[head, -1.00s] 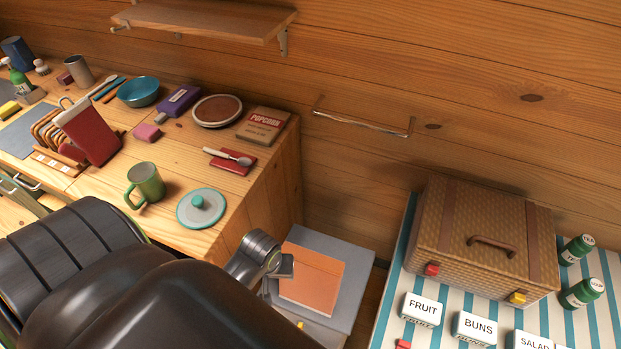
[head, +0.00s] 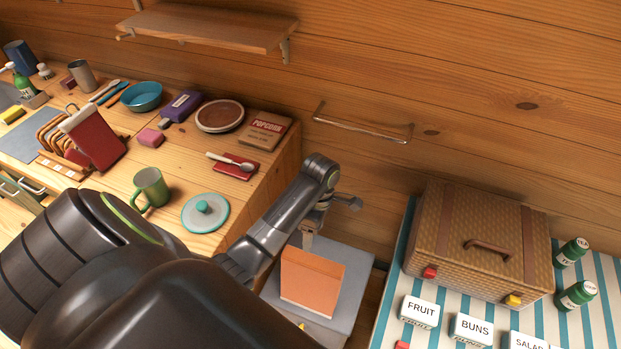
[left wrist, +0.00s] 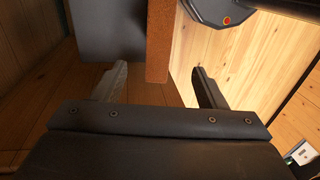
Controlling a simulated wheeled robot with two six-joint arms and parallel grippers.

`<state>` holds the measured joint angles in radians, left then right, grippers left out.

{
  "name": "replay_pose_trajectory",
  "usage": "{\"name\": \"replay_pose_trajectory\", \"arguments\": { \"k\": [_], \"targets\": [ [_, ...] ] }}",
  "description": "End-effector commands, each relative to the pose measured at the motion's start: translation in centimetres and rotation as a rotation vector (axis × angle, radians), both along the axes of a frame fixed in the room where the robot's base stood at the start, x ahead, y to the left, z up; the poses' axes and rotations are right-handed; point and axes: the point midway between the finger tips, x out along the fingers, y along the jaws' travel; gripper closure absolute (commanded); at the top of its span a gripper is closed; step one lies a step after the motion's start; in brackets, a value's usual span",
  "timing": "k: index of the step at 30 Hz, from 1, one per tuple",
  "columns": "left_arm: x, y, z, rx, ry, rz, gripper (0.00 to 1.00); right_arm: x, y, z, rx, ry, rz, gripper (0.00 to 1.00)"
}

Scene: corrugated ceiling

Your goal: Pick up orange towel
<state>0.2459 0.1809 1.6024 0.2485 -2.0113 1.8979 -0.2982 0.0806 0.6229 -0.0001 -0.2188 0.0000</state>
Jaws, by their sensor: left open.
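The orange towel (head: 312,282) is a flat orange rectangle against a grey surface, between the wooden counter and the striped table. My left gripper (head: 307,240) points down at the towel's upper edge in the head view. In the left wrist view, the towel shows as a narrow brown-orange strip (left wrist: 160,40). Its lower end appears between the two spread fingers of my left gripper (left wrist: 158,82), with gaps on both sides. The left gripper is open, not closed on the towel. My right gripper is not in view.
A grey box-like unit (head: 355,265) surrounds the towel. The wooden counter (head: 250,205) at left carries a green mug (head: 150,187) and a lid (head: 205,211). A wicker basket (head: 480,240) stands on the striped table at right. A metal rail (head: 365,128) is on the wall.

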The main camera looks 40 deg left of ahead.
Motion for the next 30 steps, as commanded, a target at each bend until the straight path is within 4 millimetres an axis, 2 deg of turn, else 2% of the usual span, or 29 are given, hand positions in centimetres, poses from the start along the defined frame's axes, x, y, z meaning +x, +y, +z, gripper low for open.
{"name": "replay_pose_trajectory", "arguments": {
  "k": [1,4,6,15,18,26,30],
  "targets": [
    [-0.1,-0.1,-1.1,0.000,0.002,0.001,0.35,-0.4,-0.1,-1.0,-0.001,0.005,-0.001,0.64],
    [-0.4,-0.1,-2.5,-0.001,0.001,0.000,0.35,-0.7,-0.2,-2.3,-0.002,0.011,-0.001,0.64],
    [-0.7,-0.2,-3.3,-0.002,0.006,0.000,0.35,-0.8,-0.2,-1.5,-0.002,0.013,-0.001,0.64],
    [-1.8,-0.5,-9.4,-0.001,0.004,-0.001,0.35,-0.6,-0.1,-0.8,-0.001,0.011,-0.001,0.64],
    [-1.9,-0.5,-10.6,-0.002,0.002,-0.001,0.35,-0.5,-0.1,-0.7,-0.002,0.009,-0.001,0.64],
    [-2.1,-0.7,-11.9,-0.001,0.000,-0.003,0.35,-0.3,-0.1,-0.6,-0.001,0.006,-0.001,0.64],
    [-2.2,-1.1,-13.3,-0.002,0.002,-0.003,0.35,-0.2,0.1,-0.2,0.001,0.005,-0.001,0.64]
  ]
}}
